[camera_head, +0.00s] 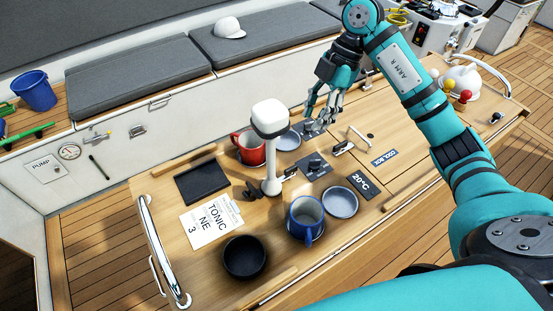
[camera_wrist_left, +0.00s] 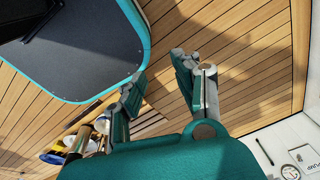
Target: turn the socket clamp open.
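A white post with a square head (camera_head: 270,118) stands upright on the wooden table (camera_head: 225,270). Small dark fittings sit around the post's foot; I cannot tell for sure which is the socket clamp. A dark grey fitting with a small knob (camera_head: 315,166) lies right of the post, and a similar one (camera_head: 309,129) lies behind it. My right gripper (camera_head: 322,121) points down close to the rear fitting, fingers apart; I cannot tell whether they touch it. My left gripper (camera_wrist_left: 165,95) is open and empty over the floor in the left wrist view.
A red mug (camera_head: 250,150), blue mug (camera_head: 304,219), black bowl (camera_head: 245,257) and grey-blue bowl (camera_head: 341,202) crowd around the post. A metal latch (camera_head: 343,147) is to its right. A rail (camera_head: 160,248) borders the table's left end.

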